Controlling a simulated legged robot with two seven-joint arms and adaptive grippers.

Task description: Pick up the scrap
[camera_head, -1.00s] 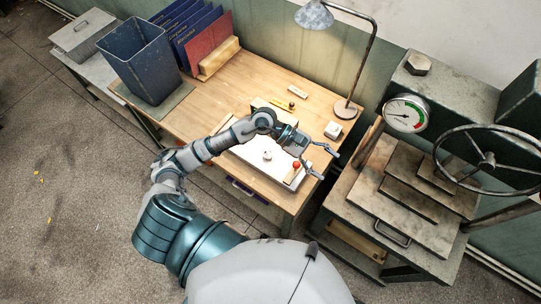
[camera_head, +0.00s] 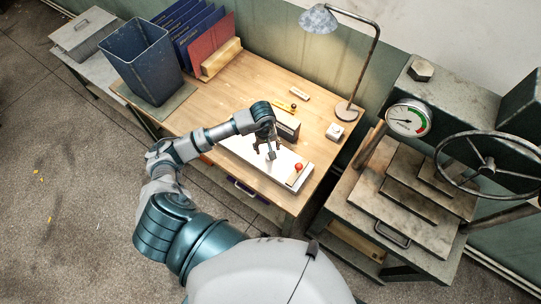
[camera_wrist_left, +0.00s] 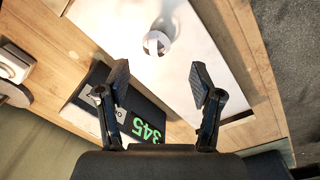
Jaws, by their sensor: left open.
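My left gripper (camera_head: 266,151) is open and points down over the white board (camera_head: 240,150). In the left wrist view the two dark fingers of my left gripper (camera_wrist_left: 159,80) are spread apart with nothing between them. The scrap shows beyond the fingertips, roughly centred on the gap. My right gripper is in neither view.
A dark box (camera_head: 287,126) with green digits stands behind the board. A red knob (camera_head: 299,167) sits at the board's right end. A lamp (camera_head: 346,109), a white block (camera_head: 334,131) and a blue bin (camera_head: 144,62) stand on the wooden table. A press (camera_head: 410,200) stands to the right.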

